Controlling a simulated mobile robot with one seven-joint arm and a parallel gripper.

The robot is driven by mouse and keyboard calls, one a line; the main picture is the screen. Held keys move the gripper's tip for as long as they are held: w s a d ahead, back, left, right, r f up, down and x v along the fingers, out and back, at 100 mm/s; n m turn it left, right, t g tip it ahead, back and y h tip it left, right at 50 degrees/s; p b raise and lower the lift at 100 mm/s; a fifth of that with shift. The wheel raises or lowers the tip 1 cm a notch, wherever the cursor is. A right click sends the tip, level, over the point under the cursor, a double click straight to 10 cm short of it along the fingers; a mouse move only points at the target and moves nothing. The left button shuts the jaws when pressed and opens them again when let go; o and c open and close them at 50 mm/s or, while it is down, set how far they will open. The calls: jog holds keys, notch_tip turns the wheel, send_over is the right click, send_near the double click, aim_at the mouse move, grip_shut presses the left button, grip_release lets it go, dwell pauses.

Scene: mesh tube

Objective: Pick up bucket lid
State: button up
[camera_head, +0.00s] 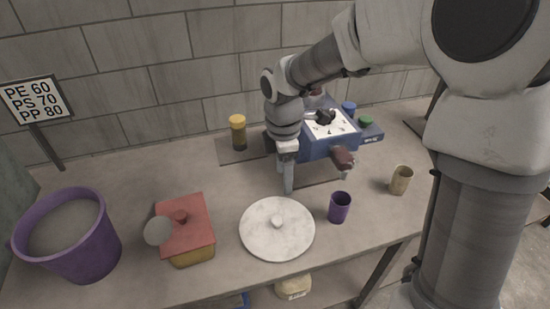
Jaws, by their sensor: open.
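A round, pale, marbled lid (262,238) with a small knob in its middle lies flat on the table, knob up. A purple bucket (88,252) stands at the far left of the table, its top uncovered, with grey material inside. My gripper (287,186) points down behind the lid in the picture, above or near the table and apart from the lid. It is open, with nothing seen between its fingers.
A red-lidded yellow box (190,222) with a grey round piece at its side sits left of the lid. A purple cup (339,208) and a tan cup (401,180) stand to its right. A blue machine (318,150) and a yellow-capped jar (238,133) stand behind.

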jog(key=f, duration=0.1)
jog(key=b, duration=0.2)
send_over(277, 220)
jog(key=shift+n, duration=0.4)
jog(key=f, duration=1.2)
jog(key=shift+d+f, duration=0.25)
jog(key=shift+a+f+b, duration=0.2)
jog(key=shift+f+b, duration=0.1)
jog(key=shift+f, duration=2.4)
jog(key=shift+r, duration=0.1)
grip_shut()
